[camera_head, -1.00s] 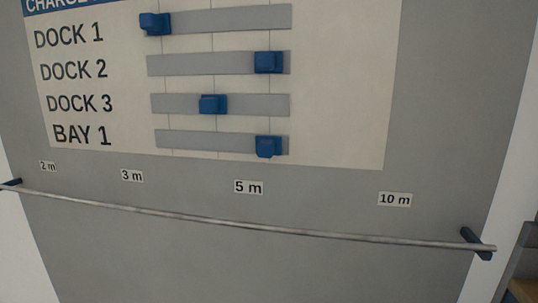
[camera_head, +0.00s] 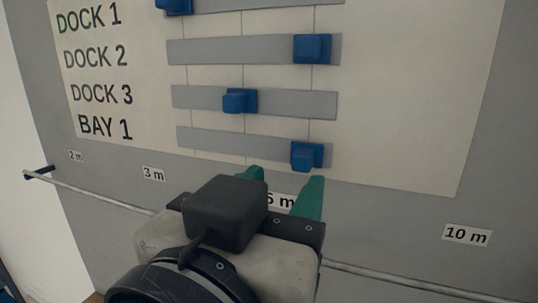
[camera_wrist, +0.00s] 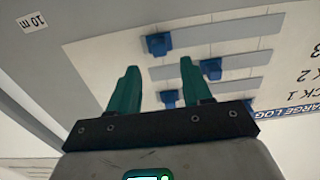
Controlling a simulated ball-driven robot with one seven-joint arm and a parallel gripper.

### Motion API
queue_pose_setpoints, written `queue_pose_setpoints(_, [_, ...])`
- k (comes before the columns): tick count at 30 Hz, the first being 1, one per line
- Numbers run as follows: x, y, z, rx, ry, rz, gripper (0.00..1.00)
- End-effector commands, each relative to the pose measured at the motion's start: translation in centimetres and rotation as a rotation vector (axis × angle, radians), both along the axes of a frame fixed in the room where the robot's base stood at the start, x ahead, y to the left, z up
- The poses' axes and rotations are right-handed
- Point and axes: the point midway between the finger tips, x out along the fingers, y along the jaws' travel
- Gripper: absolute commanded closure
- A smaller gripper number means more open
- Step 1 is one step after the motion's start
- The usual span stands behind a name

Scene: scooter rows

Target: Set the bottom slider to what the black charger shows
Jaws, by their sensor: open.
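The bottom slider is the BAY 1 row, a grey track (camera_head: 225,142) with a blue knob (camera_head: 306,156) near its right end. The knob also shows in the wrist view (camera_wrist: 157,44), roughly between the fingertips and beyond them. My gripper (camera_head: 282,182) is open and empty, its teal fingers pointing up toward the board just below the knob. In the wrist view my gripper (camera_wrist: 159,64) has its fingers well apart, with no visible contact with the knob. The black charger is not in view.
Above are the DOCK 3 knob (camera_head: 239,101) at mid-track, the DOCK 2 knob (camera_head: 312,48) near the right and the DOCK 1 knob (camera_head: 173,5) at the left. A metal rail (camera_head: 400,284) crosses below the board, passing behind my arm. A 10 m label (camera_head: 467,235) sits right.

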Motion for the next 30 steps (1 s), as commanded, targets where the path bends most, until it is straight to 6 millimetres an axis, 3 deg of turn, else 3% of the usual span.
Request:
queue_pose_setpoints(9, [4.8, -2.0, 0.1, -0.001, 0.001, -0.003, 0.51])
queue_pose_setpoints(15, [5.9, -2.5, 0.0, -0.001, 0.001, 0.000, 0.51])
queue_pose_setpoints(23, [6.0, -2.5, -0.1, 0.000, 0.001, 0.000, 0.51])
queue_pose_setpoints(30, [6.0, -2.5, -0.1, 0.000, 0.001, 0.000, 0.72])
